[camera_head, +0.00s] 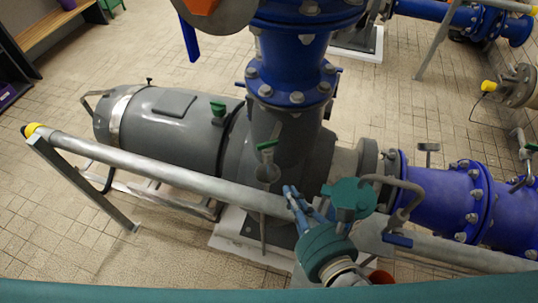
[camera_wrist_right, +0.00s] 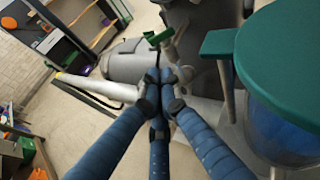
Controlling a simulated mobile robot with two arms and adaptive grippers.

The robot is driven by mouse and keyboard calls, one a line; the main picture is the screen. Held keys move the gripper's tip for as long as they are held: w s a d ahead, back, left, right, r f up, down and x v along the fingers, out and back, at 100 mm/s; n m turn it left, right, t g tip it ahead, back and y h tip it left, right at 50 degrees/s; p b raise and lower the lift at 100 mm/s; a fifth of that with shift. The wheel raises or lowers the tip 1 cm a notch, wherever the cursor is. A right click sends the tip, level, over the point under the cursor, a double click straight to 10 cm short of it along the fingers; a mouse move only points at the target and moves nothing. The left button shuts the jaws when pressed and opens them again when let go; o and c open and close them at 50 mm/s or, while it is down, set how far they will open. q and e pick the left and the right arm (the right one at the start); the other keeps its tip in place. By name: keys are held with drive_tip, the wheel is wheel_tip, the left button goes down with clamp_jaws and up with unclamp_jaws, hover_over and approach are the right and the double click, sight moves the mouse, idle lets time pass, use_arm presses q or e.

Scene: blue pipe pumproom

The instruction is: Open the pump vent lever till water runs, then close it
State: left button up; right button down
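A small green lever (camera_head: 267,145) sits on the grey pump casing (camera_head: 290,150), just above a grey funnel (camera_head: 267,173) on a thin pipe. I take it to be the vent lever. A green lever also shows in the wrist view (camera_wrist_right: 158,38), beyond the fingertips. No running water shows at the funnel. My right gripper (camera_head: 290,190) has blue fingers and is right of and below the funnel, apart from the lever. In the wrist view its fingertips (camera_wrist_right: 160,76) are drawn together with nothing visible between them. My left gripper is not in view.
A grey handrail (camera_head: 170,165) with a yellow end cap runs in front of the pump. Blue flanged pipes (camera_head: 455,200) stand to the right. Another green fitting (camera_head: 217,108) is on the grey casing. A wooden bench (camera_head: 50,27) is far left.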

sight(267, 146)
drive_tip(key=x, duration=1.4)
drive_tip(key=shift+w+a+f+p, duration=0.1)
drive_tip(key=shift+w+a+p, duration=0.05)
drive_tip(key=shift+w+p, duration=0.2)
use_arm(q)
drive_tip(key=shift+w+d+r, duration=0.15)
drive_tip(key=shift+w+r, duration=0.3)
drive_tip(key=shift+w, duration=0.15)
use_arm(e)
drive_tip(key=shift+w+a+f, duration=0.1)
drive_tip(key=shift+w, duration=0.2)
